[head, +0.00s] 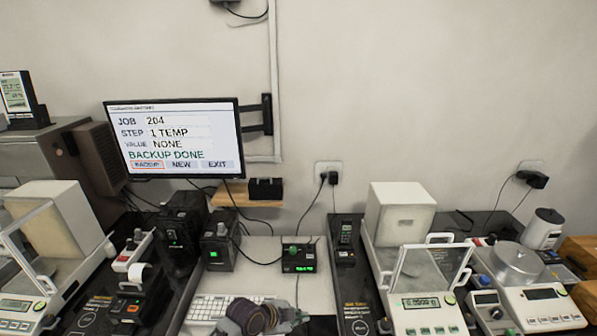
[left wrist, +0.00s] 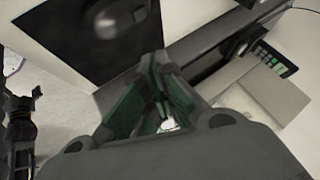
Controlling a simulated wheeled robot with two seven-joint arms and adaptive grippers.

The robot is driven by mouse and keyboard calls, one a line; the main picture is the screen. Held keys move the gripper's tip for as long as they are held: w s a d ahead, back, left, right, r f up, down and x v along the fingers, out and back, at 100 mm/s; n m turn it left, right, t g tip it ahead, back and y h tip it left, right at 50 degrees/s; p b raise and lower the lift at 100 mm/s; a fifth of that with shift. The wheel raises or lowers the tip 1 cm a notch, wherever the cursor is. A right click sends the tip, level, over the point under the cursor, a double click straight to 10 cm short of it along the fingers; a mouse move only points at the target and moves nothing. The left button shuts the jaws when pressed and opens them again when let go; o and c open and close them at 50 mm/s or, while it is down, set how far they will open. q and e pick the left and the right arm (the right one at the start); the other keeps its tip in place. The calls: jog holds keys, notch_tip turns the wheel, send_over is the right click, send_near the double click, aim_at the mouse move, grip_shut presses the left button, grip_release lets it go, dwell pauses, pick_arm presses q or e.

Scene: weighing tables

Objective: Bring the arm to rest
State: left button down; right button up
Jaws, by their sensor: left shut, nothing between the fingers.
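My left gripper (head: 292,316) shows small at the bottom middle of the head view, over the front of the white table by the keyboard. In the left wrist view its two green-padded fingers (left wrist: 158,80) come together with nothing held between them. Most of my left arm is outside the head view. My right gripper is not seen in the head view.
A keyboard (head: 228,308) lies left of the gripper. A monitor (head: 172,137) reads "BACKUP DONE". A balance (head: 427,303) stands at right, another (head: 22,308) at left.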

pick_arm(q)
jog(key=s+a+r+n+g+y, duration=0.1)
jog(key=s+a+r+n+y, duration=0.25)
jog(key=s+a+n, duration=0.6)
jog(key=s+a+r+n+g+y, duration=0.15)
jog(key=s+a+n+y, duration=0.25)
jog(key=s+a+n, duration=0.55)
jog(key=s+a+f+m, duration=0.2)
jog(key=f, duration=1.5)
jog(key=s+a+f+m, duration=0.1)
jog(key=s+f, duration=0.1)
jog(key=f, duration=1.5)
jog(key=s+a+f+g, duration=0.1)
jog(key=s+a+f, duration=0.1)
jog(key=s+f, duration=0.7)
jog(key=s+a+f, duration=0.2)
jog(key=s+f, duration=0.7)
jog(key=s, duration=0.3)
jog(key=shift+s+f+g, duration=0.2)
jog(key=shift+f+g, duration=0.05)
jog(key=shift+g, duration=0.1)
jog(key=shift+a, duration=0.1)
